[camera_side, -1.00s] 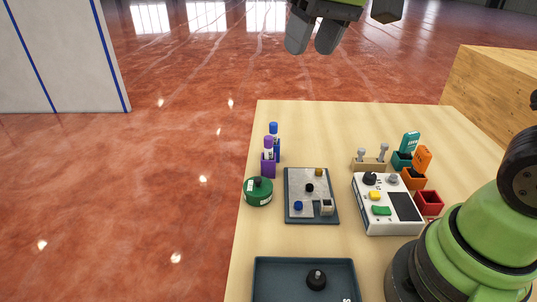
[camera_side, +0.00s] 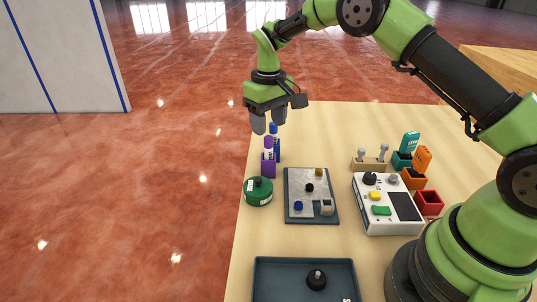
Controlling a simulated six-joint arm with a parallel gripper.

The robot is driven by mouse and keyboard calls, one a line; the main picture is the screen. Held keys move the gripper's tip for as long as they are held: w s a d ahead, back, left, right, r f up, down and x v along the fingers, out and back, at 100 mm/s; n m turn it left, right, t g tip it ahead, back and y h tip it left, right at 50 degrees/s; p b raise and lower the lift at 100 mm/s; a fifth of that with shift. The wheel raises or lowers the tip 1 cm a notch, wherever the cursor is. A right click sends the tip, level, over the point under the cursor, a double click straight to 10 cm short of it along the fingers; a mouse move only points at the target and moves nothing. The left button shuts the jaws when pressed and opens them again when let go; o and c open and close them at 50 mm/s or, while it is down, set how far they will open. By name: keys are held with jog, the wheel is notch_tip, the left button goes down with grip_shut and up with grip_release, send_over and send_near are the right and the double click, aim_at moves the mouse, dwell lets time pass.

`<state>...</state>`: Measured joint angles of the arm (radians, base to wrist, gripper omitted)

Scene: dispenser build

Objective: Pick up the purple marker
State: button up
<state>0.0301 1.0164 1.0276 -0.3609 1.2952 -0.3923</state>
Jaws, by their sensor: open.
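The purple marker (camera_side: 268,146) stands upright in a purple holder (camera_side: 268,169) near the table's left edge. Its purple cap is up, with a pale band below it. A blue marker (camera_side: 273,129) stands just behind it in a blue holder (camera_side: 277,153). My gripper (camera_side: 268,127) points down above the markers, its fingers apart and empty. The fingertips appear just above the purple cap and overlap the blue marker's top in this view. I cannot tell the exact depth between fingers and caps.
A green round container (camera_side: 258,192) sits in front of the purple holder. A grey board (camera_side: 312,206) with small knobs lies to its right. A white panel box (camera_side: 386,208) and orange and teal holders are farther right. A dark tray (camera_side: 262,290) is at the front.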

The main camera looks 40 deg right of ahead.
aim_at(269, 138)
notch_tip(269, 138, down, 5)
jog(key=shift+f, duration=0.2)
jog(key=c, duration=0.9)
